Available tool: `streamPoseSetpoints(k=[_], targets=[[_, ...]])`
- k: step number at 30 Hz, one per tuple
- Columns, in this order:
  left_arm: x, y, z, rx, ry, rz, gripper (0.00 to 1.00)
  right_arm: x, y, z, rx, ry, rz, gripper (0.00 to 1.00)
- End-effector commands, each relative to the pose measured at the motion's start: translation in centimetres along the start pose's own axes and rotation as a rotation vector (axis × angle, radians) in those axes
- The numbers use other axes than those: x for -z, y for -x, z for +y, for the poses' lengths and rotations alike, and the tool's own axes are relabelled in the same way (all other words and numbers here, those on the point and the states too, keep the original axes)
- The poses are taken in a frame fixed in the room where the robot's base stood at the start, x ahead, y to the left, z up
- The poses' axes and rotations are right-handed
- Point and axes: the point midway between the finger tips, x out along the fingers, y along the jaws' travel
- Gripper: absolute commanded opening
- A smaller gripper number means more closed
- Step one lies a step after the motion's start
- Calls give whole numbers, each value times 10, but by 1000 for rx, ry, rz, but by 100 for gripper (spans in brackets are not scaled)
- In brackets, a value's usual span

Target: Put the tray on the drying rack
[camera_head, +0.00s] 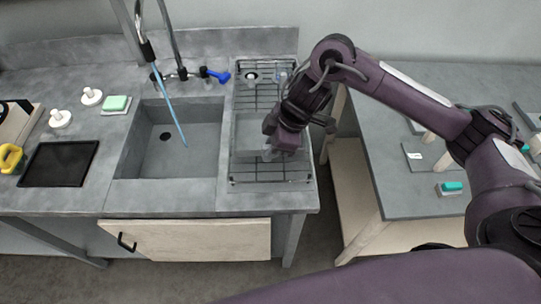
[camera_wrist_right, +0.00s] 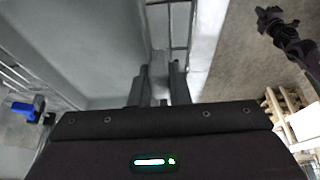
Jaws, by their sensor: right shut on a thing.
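The grey tray (camera_head: 255,128) is over the wire drying rack (camera_head: 270,172) at the right of the sink, its rim partly hidden by my right gripper. My right gripper (camera_head: 270,152) reaches down over the rack and is shut on the tray's edge. In the right wrist view the two dark fingers of the gripper (camera_wrist_right: 159,88) close on the rim of the tray (camera_wrist_right: 85,50), with rack wires beyond. I cannot tell whether the tray's bottom rests fully on the wires. My left gripper is not in view.
The sink (camera_head: 190,125) with a blue-sleeved spray hose (camera_head: 172,105) lies left of the rack. A black tray-like panel (camera_head: 58,164), a green sponge (camera_head: 116,104) and white knobbed pieces stand further left. A gap separates the counter from the right-hand table (camera_head: 400,190).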

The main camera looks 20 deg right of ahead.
Motion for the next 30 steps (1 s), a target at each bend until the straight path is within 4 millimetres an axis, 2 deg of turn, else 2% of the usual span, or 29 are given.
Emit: streamPoseSetpoints(k=[6,17,18,23,30], targets=[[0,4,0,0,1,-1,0,-11,-27,-1,2,-3,-1,0],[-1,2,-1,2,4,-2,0,-13,-33,-1,1,0,0,0],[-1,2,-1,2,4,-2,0,-14,-34,-1,2,0,-1,17],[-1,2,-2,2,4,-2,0,-14,-33,-1,2,0,-1,38],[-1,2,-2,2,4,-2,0,-14,-33,-1,2,0,0,38]])
